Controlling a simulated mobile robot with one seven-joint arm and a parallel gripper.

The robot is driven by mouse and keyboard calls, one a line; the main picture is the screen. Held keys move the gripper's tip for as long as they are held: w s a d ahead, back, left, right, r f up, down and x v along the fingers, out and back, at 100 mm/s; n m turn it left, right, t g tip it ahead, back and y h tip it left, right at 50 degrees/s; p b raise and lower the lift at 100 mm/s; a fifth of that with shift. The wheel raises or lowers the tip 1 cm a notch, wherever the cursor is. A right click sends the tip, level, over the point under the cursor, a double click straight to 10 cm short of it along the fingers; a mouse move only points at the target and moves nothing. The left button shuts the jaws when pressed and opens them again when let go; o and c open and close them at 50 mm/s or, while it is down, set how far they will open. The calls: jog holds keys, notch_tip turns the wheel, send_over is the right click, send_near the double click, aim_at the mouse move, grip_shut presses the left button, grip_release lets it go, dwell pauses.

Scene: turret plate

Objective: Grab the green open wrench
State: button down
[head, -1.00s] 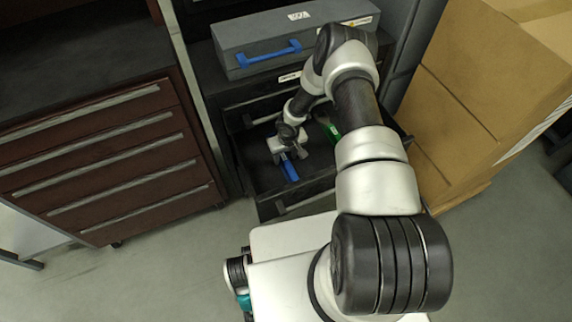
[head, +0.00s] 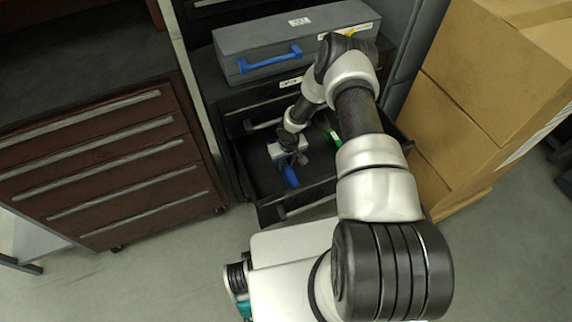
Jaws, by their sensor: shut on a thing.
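A green thing (head: 334,137) shows in the head view at the right side of the open drawer, partly behind my arm. I cannot make out its shape as a wrench. My gripper (head: 291,162) is inside the drawer, to the left of the green thing and apart from it. It points down and is shut on a blue tool (head: 291,177), whose near end sticks out toward the drawer front. The jaws' contact with the blue tool is small and partly hidden by the gripper.
The open black drawer (head: 263,192) has walls around the gripper. A grey toolbox with a blue handle (head: 240,42) sits on the cabinet above. Cardboard boxes (head: 465,125) stand close on the right, and a dark red drawer cabinet (head: 110,150) on the left.

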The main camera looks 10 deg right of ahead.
jog(key=shift+r, duration=0.9)
jog(key=shift+d+f, duration=0.1)
jog(key=shift+f, duration=0.2)
jog(key=shift+d+f+y, duration=0.1)
jog(key=shift+d+y, duration=0.05)
jog(key=shift+y, duration=0.45)
jog(key=y, duration=0.1)
jog(key=y+b, duration=0.1)
jog(key=shift+w+d+g+y, duration=0.15)
jog(key=shift+d+g+y, duration=0.2)
jog(key=shift+g+y, duration=0.05)
jog(key=w+a+p+v, duration=0.1)
jog(key=p+v, duration=0.1)
jog(key=v, duration=0.9)
jog(key=w+d+r+h, duration=0.1)
jog(key=w+d+h, duration=0.1)
jog(key=d, duration=0.8)
jog(key=w+d+r+h, duration=0.1)
jog(key=w+d+h, duration=0.1)
jog(key=d, duration=0.9)
jog(key=shift+w+t, duration=0.35)
jog(key=shift+t, duration=0.05)
